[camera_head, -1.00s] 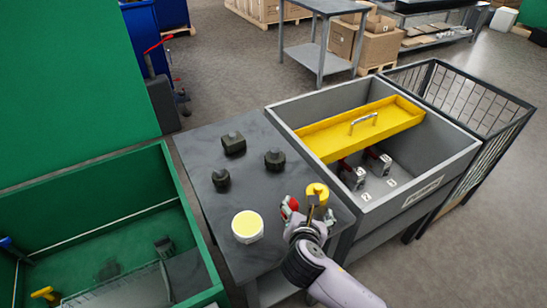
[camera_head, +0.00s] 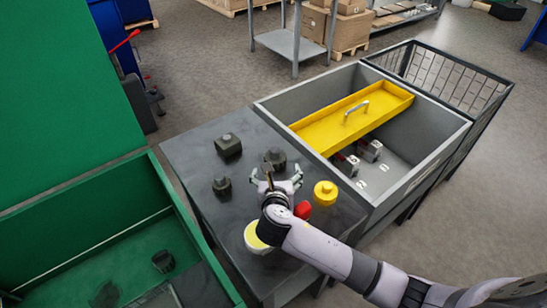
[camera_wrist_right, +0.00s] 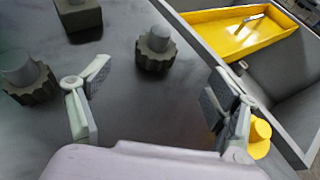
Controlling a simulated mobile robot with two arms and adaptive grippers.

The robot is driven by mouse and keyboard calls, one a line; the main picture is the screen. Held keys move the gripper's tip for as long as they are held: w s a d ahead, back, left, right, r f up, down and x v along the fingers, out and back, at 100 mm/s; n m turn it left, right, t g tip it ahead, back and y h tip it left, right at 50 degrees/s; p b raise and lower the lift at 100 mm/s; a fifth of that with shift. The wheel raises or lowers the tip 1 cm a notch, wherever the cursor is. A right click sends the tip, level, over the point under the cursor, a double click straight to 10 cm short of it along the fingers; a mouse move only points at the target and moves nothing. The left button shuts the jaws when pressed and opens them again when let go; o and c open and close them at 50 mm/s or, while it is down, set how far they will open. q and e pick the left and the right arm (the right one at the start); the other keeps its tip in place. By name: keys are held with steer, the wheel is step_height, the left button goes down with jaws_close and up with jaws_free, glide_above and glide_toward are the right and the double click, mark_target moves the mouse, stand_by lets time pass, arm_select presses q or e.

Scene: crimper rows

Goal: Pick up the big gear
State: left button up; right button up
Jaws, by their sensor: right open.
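Two dark toothed gears with knobs on top stand on the dark table. In the head view, one gear (camera_head: 275,158) is just beyond my right gripper and looks slightly wider than the other gear (camera_head: 222,187), to its left. Which is the big one is hard to tell. My right gripper (camera_head: 277,180) is open and empty, fingers spread toward the first gear. In the right wrist view this gear (camera_wrist_right: 155,52) shows between and beyond the open fingers (camera_wrist_right: 160,72), not touching them. The other gear (camera_wrist_right: 22,82) is outside the left finger. My left gripper is out of view.
A dark square block (camera_head: 228,147) stands at the table's back. A yellow knobbed piece (camera_head: 325,193), a red piece (camera_head: 303,210) and a partly hidden white-rimmed round container (camera_head: 252,236) are near my right arm. A grey bin (camera_head: 440,150) stands right, a green bin (camera_head: 180,205) left.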

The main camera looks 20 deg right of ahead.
mark_target(275, 156)
steer(key=x, duration=0.6)
steer(key=shift+w+f, duration=0.2)
steer(key=shift+w, duration=0.05)
steer(key=shift+x, duration=3.05)
steer(key=shift+w+a+r, duration=0.1)
steer(key=shift+r, duration=0.1)
steer(key=shift+c, duration=0.4)
steer(key=c, duration=1.8)
